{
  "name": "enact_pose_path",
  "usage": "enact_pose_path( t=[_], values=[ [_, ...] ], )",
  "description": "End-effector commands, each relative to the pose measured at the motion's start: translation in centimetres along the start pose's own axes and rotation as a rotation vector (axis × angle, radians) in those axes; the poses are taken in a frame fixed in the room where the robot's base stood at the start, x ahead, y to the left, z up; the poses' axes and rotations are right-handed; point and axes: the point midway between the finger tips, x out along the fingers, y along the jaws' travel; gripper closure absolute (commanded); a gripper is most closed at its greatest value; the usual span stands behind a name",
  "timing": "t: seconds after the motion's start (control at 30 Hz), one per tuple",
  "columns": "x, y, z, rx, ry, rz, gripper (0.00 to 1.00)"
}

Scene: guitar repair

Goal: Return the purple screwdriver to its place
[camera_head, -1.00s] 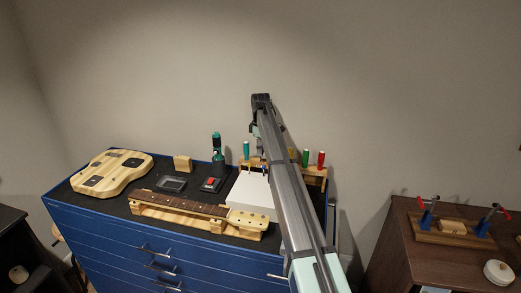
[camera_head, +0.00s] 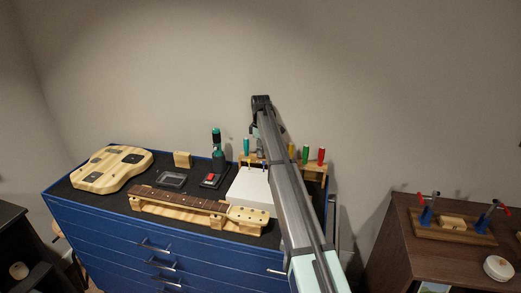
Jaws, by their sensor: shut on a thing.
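My gripper (camera_head: 260,148) hangs below the far end of my arm, in front of the wooden screwdriver rack (camera_head: 313,168) at the back right of the blue cabinet. It is small and partly hidden by my arm. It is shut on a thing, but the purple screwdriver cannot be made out. The rack holds a teal-handled screwdriver (camera_head: 246,146) on the left, and a green one (camera_head: 305,153) and a red one (camera_head: 321,155) on the right. A yellow handle (camera_head: 291,151) shows beside my arm. The rack's middle is hidden.
A white box (camera_head: 247,190) stands in front of the rack. A guitar neck (camera_head: 180,203) lies on wooden supports, with a guitar body (camera_head: 112,168) at left. A green and black bottle-like tool (camera_head: 217,150) stands behind. A brown table (camera_head: 390,255) is at right.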

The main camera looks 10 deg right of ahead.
Motion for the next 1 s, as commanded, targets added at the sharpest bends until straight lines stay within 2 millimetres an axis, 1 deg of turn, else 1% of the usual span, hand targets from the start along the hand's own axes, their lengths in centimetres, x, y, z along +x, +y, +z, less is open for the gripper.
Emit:
enact_pose_path(
  t=[0.17, 0.43, 0.47, 0.5, 0.53, 0.87, 1.0],
  values=[
    [0.5, 0.0, 0.0, 0.0, 0.0, 0.0, 1.0],
    [0.6, 0.0, 0.0, 0.0, 0.0, 0.0, 1.0],
    [0.6, 0.0, 0.0, 0.0, 0.0, 0.0, 0.67],
    [0.6, 0.0, 0.0, 0.0, 0.0, 0.0, 0.53],
    [0.6, 0.0, 0.0, 0.0, 0.0, 0.0, 0.48],
    [0.5, 0.0, 0.0, 0.0, 0.0, 0.0, 0.48],
    [-0.5, 0.0, 0.0, 0.0, 0.0, 0.001, 0.48]
  ],
)
